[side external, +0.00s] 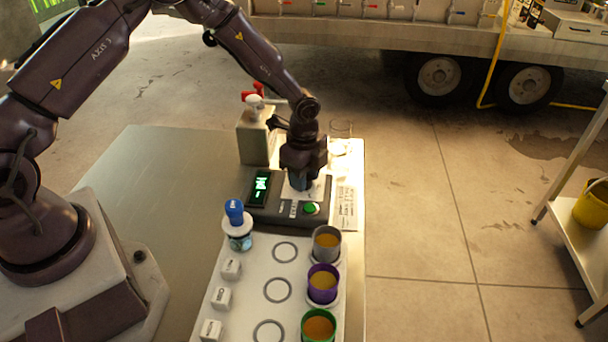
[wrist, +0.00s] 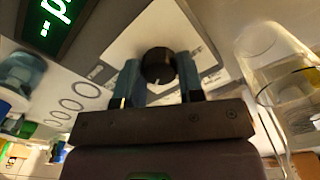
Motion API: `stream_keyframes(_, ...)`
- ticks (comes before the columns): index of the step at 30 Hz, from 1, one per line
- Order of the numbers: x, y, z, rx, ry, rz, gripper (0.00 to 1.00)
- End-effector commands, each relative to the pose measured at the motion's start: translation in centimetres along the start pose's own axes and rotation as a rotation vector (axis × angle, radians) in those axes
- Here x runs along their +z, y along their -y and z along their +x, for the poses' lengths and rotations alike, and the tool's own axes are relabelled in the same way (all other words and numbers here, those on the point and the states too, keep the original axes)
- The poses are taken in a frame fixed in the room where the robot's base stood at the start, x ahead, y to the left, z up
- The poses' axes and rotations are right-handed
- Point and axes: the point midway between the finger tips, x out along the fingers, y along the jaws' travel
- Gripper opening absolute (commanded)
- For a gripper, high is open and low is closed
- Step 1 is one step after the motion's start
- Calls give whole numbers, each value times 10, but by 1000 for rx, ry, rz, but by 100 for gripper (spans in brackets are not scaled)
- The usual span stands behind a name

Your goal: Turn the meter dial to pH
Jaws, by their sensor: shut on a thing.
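The meter (side external: 285,205) is a dark box on the white board, with a lit green display (side external: 261,187) and a green button (side external: 310,208). In the wrist view its display (wrist: 55,18) is cut off at the edge; a "p" shows, but I cannot read the whole. The black round dial (wrist: 158,66) sits on a pale panel. My gripper (side external: 301,186) points down over the meter. In the wrist view my gripper (wrist: 159,76) has one finger on each side of the dial, shut on it. The dial's setting cannot be read. The side view hides the dial behind my gripper.
Grey, purple (side external: 322,285) and green cups stand on the board in front of the meter. A blue-capped probe in a jar (side external: 238,230) stands left. A dispenser with a red handle (side external: 255,135) and a clear glass (side external: 341,138) stand behind.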

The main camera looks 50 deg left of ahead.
Motion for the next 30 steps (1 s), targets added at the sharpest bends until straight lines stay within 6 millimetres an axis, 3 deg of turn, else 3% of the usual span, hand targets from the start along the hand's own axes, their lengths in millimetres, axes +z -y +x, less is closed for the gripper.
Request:
stream_keyframes(2, 0, 0, -1, 0, 1, 2, 12)
stream_keyframes(3, 0, 0, -1, 0, 1, 2, 42)
stream_keyframes(6, 0, 0, 0, 0, 0, 1, 61)
stream_keyframes(17, 0, 0, -6, -1, 0, -1, 61)
stream_keyframes(20, 0, 1, -20, -4, -1, -2, 61)
stream_keyframes(30, 0, 1, -94, -5, 0, -1, 61)
